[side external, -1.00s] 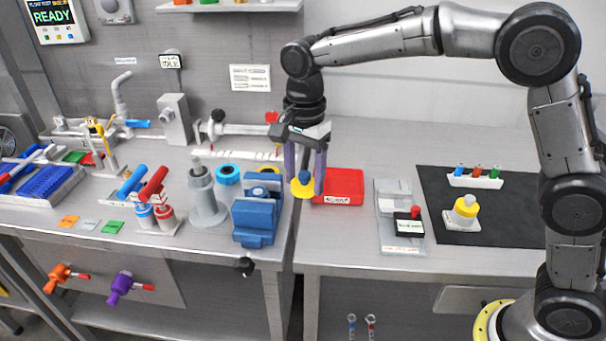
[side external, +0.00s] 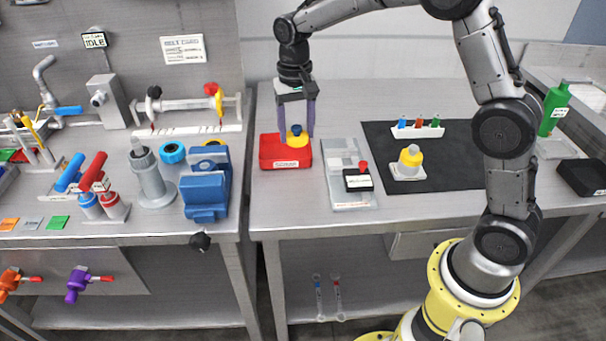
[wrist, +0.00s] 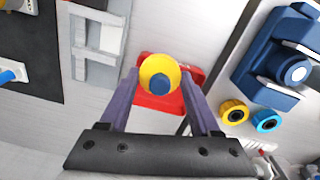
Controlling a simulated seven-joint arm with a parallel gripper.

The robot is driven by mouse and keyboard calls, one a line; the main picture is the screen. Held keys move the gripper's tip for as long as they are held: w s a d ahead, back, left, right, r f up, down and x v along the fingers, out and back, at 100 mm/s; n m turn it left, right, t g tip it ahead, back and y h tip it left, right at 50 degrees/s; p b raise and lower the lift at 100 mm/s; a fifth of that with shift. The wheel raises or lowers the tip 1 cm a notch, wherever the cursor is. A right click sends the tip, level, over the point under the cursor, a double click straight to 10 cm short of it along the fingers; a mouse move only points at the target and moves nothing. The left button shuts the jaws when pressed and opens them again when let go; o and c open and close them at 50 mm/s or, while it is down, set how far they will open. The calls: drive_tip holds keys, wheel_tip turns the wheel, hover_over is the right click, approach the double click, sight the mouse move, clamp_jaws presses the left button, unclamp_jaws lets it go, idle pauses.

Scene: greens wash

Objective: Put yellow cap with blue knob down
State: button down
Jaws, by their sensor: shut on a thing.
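The yellow cap with a blue knob (side external: 297,140) is between the purple fingers of my gripper (side external: 296,132). My gripper is shut on it, pointing down. In the side view the cap is over the red tray (side external: 275,160), at or just above its surface; I cannot tell if it touches. In the wrist view the cap (wrist: 159,73) shows blue knob towards me, with the red tray (wrist: 158,103) behind it and spreading out to both sides.
The blue vise (side external: 206,190) stands left of the red tray, across the gap between benches. A grey panel with a black box (side external: 358,180) lies to the right.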

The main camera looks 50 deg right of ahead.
drive_tip(key=n, duration=0.2)
drive_tip(key=shift+w+f+n, duration=0.15)
drive_tip(key=shift+w+n, duration=0.05)
drive_tip(key=shift+n, duration=0.2)
drive_tip(key=shift+s+n, duration=0.1)
drive_tip(key=shift+n, duration=0.5)
drive_tip(key=s+d+r+n, duration=0.1)
drive_tip(key=s+r+n, duration=0.45)
drive_tip(key=s, duration=0.25)
drive_tip(key=shift+n, duration=0.35)
drive_tip(key=w+f, duration=0.1)
drive_tip(key=w, duration=0.1)
drive_tip(key=w+f, duration=0.1)
drive_tip(key=w, duration=0.2)
drive_tip(key=w+f, duration=0.2)
drive_tip(key=w, duration=0.1)
drive_tip(key=shift+d, duration=0.4)
hover_over(285, 154)
drive_tip(key=s, duration=0.1)
wheel_tip(285, 154, down, 5)
drive_tip(key=shift+s+r, duration=0.1)
drive_tip(key=shift+s, duration=0.05)
drive_tip(key=shift+w+f, duration=0.55)
drive_tip(key=shift+f, duration=0.15)
drive_tip(key=shift+w+f, duration=0.1)
drive_tip(key=shift+f, duration=1.5)
